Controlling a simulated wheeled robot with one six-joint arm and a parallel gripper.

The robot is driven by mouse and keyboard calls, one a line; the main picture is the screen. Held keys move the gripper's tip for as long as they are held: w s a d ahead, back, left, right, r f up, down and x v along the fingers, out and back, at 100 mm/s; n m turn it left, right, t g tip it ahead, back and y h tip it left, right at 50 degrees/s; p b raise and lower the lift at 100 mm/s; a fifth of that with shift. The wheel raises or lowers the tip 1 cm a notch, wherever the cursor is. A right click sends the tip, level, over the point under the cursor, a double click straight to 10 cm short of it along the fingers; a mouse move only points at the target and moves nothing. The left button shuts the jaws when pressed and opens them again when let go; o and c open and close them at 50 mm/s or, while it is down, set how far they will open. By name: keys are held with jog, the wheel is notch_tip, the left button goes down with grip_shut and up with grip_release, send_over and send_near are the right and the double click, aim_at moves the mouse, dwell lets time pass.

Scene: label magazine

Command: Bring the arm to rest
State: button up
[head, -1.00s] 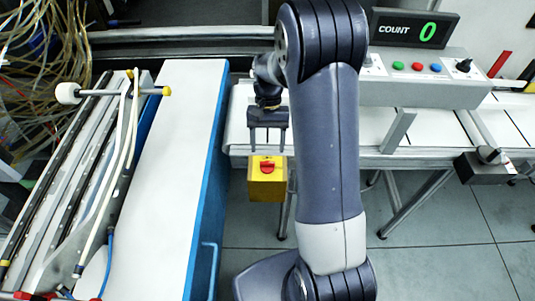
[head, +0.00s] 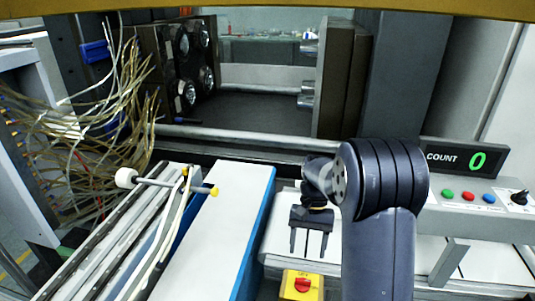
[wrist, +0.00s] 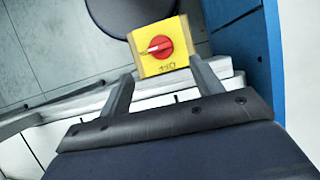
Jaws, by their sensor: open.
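My gripper (head: 309,245) points down with its two fingers apart and nothing between them. In the head view it hangs in front of the white conveyor surface, just above and behind the yellow box with a red rotary switch (head: 301,285) in the picture. In the wrist view the open fingers (wrist: 160,85) show with the yellow switch box (wrist: 158,47) beyond their tips, apart from them. My arm rises at the right of the gripper and hides part of the conveyor.
A white table with a blue side (head: 215,225) stands left of my gripper. Left of it are rails with hoses (head: 120,235). A control panel (head: 465,195) with coloured buttons and a counter reading 0 (head: 463,159) are at right. A dark machine bay (head: 260,110) lies behind.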

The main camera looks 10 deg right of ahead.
aim_at(303, 280)
jog(key=x, duration=0.9)
